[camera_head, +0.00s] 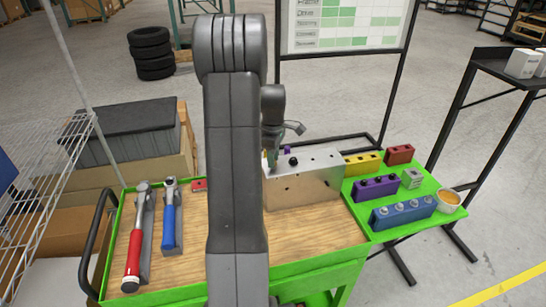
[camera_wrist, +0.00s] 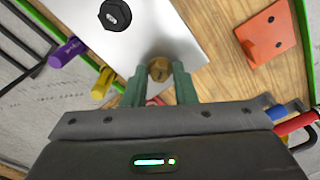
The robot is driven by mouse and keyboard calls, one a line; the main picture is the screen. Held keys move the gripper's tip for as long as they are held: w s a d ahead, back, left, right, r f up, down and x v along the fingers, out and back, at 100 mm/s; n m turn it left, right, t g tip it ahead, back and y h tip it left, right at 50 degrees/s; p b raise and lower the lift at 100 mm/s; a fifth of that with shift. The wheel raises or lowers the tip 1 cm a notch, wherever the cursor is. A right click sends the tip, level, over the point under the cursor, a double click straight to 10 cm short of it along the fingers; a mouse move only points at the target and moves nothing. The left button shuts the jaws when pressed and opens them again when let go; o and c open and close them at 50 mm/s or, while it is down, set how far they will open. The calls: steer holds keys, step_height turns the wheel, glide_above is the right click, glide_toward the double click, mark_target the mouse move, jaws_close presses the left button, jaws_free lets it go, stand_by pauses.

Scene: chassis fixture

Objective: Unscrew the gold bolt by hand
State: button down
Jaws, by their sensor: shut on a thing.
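The gold bolt (camera_wrist: 160,69) shows in the wrist view at the near edge of the silver metal block, with a round brassy head. My gripper (camera_wrist: 158,80) is shut on it, one greenish finger on each side. I cannot tell how far the bolt sits in the block. In the head view the silver block (camera_head: 305,187) stands on the wooden bench top, and my gripper (camera_head: 271,158) points down at its left end. The gold bolt is hidden there by my arm. A black bolt (camera_wrist: 115,14) is on the block's top face; it also shows in the head view (camera_head: 294,161).
A red-handled tool (camera_head: 133,245) and a blue-handled tool (camera_head: 169,225) lie at the left of the bench. Purple (camera_head: 375,187), blue (camera_head: 403,213), yellow (camera_head: 361,165) and red (camera_head: 399,154) holders and an orange-filled bowl (camera_head: 448,200) stand on the green shelf at right.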

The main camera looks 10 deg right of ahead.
steer(key=n, duration=0.6)
steer(key=shift+r+n, duration=0.1)
steer(key=shift+n, duration=0.2)
steer(key=c, duration=1.1)
jaws_free()
steer(key=shift+r+p, duration=1.05)
steer(key=shift+r, duration=0.25)
steer(key=shift+f, duration=0.1)
